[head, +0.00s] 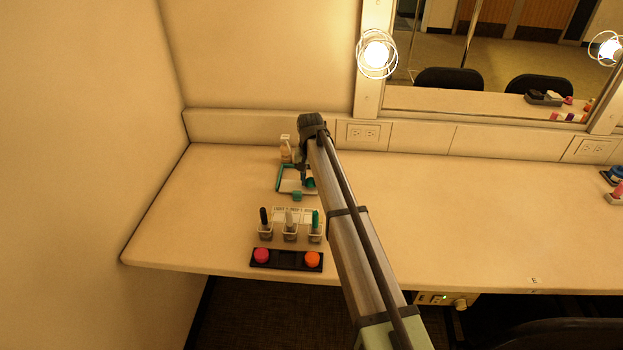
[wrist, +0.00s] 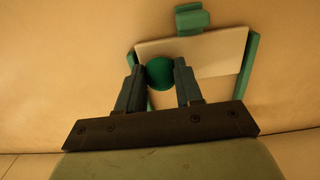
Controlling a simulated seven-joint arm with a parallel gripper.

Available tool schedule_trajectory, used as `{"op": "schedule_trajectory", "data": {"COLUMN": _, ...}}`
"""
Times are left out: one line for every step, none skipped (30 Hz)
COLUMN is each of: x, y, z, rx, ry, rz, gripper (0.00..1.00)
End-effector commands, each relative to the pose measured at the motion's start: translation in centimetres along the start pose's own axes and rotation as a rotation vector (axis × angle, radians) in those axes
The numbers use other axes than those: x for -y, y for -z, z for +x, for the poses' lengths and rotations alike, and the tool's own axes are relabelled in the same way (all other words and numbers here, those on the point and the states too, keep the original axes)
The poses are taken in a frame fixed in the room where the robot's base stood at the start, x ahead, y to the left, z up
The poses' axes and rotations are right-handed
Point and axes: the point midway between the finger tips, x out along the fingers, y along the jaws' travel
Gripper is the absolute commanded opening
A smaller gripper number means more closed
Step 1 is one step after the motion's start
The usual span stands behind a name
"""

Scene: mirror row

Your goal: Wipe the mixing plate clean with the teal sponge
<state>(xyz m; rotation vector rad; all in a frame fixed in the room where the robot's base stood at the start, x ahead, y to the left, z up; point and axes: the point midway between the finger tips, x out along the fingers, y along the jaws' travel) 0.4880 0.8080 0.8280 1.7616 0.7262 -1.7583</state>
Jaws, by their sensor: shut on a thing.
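The mixing plate (wrist: 212,50) is a pale flat plate in a teal frame with a tab in the wrist view. In the head view the plate (head: 288,186) lies toward the back left of the counter, partly hidden by my arm. My gripper (wrist: 160,72) is shut on the round teal sponge (wrist: 159,73), which sits between its two fingers over the plate. In the head view the sponge (head: 310,183) shows as a small teal patch beside the arm. I cannot tell whether the sponge touches the plate. No clear smear shows on the visible part of the plate.
A small bottle (head: 286,150) stands behind the plate. In front are several cups with a black, a pale and a teal-handled tool (head: 315,221), then a dark tray (head: 287,260) with a pink and an orange pot.

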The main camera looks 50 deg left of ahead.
Motion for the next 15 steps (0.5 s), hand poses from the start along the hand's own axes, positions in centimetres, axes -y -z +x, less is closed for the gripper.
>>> {"op": "schedule_trajectory", "data": {"x": 0.4, "y": 0.0, "z": 0.0, "rx": 0.0, "ry": 0.001, "rz": -0.002, "gripper": 0.11}}
{"op": "schedule_trajectory", "data": {"x": 0.6, "y": 0.0, "z": 0.0, "rx": 0.0, "ry": 0.001, "rz": -0.002, "gripper": 0.11}}
{"op": "schedule_trajectory", "data": {"x": 0.8, "y": 0.0, "z": -0.1, "rx": 0.0, "ry": 0.001, "rz": -0.002, "gripper": 0.11}}
{"op": "schedule_trajectory", "data": {"x": 1.0, "y": 0.0, "z": -0.1, "rx": 0.0, "ry": 0.002, "rz": -0.002, "gripper": 0.11}}
{"op": "schedule_trajectory", "data": {"x": 1.2, "y": -0.1, "z": -0.1, "rx": 0.0, "ry": 0.002, "rz": -0.002, "gripper": 0.11}}
{"op": "schedule_trajectory", "data": {"x": 1.4, "y": -0.1, "z": -0.1, "rx": 0.0, "ry": 0.002, "rz": -0.002, "gripper": 0.11}}
{"op": "schedule_trajectory", "data": {"x": 1.5, "y": -0.1, "z": -0.1, "rx": -0.001, "ry": 0.002, "rz": -0.002, "gripper": 0.11}}
{"op": "schedule_trajectory", "data": {"x": 1.7, "y": -0.1, "z": -0.1, "rx": -0.001, "ry": 0.002, "rz": -0.002, "gripper": 0.11}}
{"op": "schedule_trajectory", "data": {"x": 1.9, "y": -0.1, "z": -0.1, "rx": -0.001, "ry": 0.002, "rz": -0.002, "gripper": 0.11}}
{"op": "schedule_trajectory", "data": {"x": 2.0, "y": -0.1, "z": -0.1, "rx": -0.001, "ry": 0.002, "rz": -0.001, "gripper": 0.11}}
{"op": "schedule_trajectory", "data": {"x": 2.1, "y": -0.1, "z": -0.1, "rx": -0.001, "ry": 0.002, "rz": -0.001, "gripper": 0.11}}
{"op": "schedule_trajectory", "data": {"x": 2.2, "y": -0.2, "z": -0.2, "rx": -0.001, "ry": 0.002, "rz": -0.001, "gripper": 0.11}}
{"op": "schedule_trajectory", "data": {"x": 2.2, "y": -0.2, "z": -0.2, "rx": -0.001, "ry": 0.002, "rz": -0.001, "gripper": 0.11}}
{"op": "schedule_trajectory", "data": {"x": 2.3, "y": -0.2, "z": -0.2, "rx": -0.001, "ry": 0.002, "rz": -0.001, "gripper": 0.11}}
{"op": "schedule_trajectory", "data": {"x": 2.4, "y": -0.2, "z": -0.2, "rx": -0.001, "ry": 0.002, "rz": -0.001, "gripper": 0.11}}
